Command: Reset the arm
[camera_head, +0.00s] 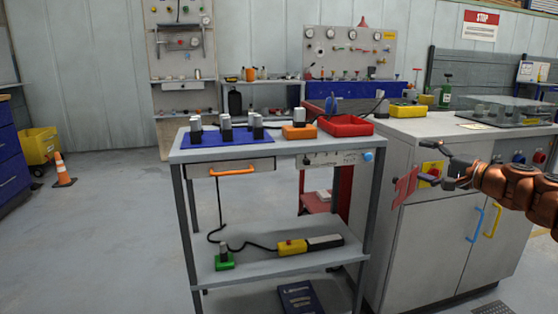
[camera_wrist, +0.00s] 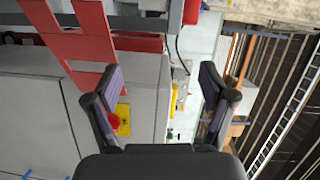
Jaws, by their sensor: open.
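My gripper (camera_head: 430,163) is at the right of the head view, on the end of my copper-coloured arm. It is in front of the grey cabinet (camera_head: 400,230) and level with its upper part. In the wrist view my gripper (camera_wrist: 160,78) has its two dark fingers spread wide apart, with nothing between them. A red bracket-like piece (camera_head: 405,186) is on the cabinet side, just left of the fingers in the head view. A red piece also shows at the upper left of the wrist view (camera_wrist: 92,30).
A grey table (camera_head: 300,150) holds a blue mat (camera_head: 213,142) with several metal cylinders, an orange block (camera_head: 299,131) and a red tray (camera_head: 346,125). A yellow pendant (camera_head: 292,247) lies on its lower shelf. Open floor (camera_head: 110,220) lies left, with an orange cone (camera_head: 62,172).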

